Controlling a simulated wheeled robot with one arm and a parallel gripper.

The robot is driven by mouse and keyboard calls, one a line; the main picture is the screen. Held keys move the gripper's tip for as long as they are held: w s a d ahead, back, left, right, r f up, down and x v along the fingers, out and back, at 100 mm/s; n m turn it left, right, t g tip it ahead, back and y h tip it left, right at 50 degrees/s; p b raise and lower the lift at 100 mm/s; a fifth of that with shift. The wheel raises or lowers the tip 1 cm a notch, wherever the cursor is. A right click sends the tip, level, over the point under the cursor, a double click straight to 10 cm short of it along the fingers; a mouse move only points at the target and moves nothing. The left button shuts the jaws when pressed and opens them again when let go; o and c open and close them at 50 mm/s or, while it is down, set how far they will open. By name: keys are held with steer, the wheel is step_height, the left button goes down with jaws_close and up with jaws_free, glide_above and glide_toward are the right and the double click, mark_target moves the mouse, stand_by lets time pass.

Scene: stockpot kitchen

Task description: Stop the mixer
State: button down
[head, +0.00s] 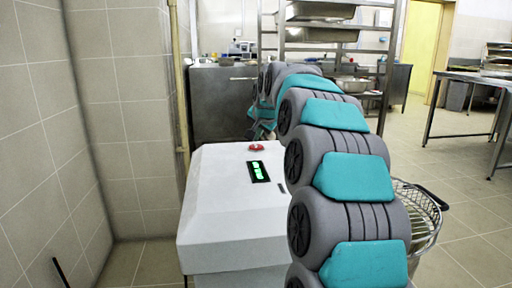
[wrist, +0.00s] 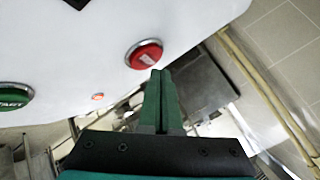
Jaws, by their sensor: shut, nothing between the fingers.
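The mixer (head: 222,190) is a white machine with a sloped top, left of my arm in the head view. Its top carries a red button (head: 256,147) and a display with green digits (head: 259,171). In the wrist view the white panel (wrist: 90,45) holds the red button (wrist: 145,54) in a metal ring and a green START button (wrist: 12,97) at the left edge. My gripper (wrist: 160,74) is shut and empty, its tips just below the red button in the picture. I cannot tell whether they touch it. In the head view my arm hides the gripper.
A wire-guarded bowl (head: 422,222) shows right of my arm. A tiled wall (head: 35,130) stands at left with a yellow pipe (head: 180,90). A steel cabinet (head: 220,105) and a rack (head: 385,65) stand behind. The floor at right is open before a steel table (head: 475,82).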

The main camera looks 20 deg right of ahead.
mark_target(256, 147)
steer(key=shift+f, duration=0.4)
steer(key=shift+f+b, duration=0.3)
steer(key=shift+f, duration=0.15)
stand_by(0.8)
steer(key=shift+r, duration=0.1)
steer(key=shift+r+p, duration=0.45)
steer(key=shift+r, duration=0.3)
steer(key=shift+r+p, duration=1.35)
steer(key=shift+r, duration=1.15)
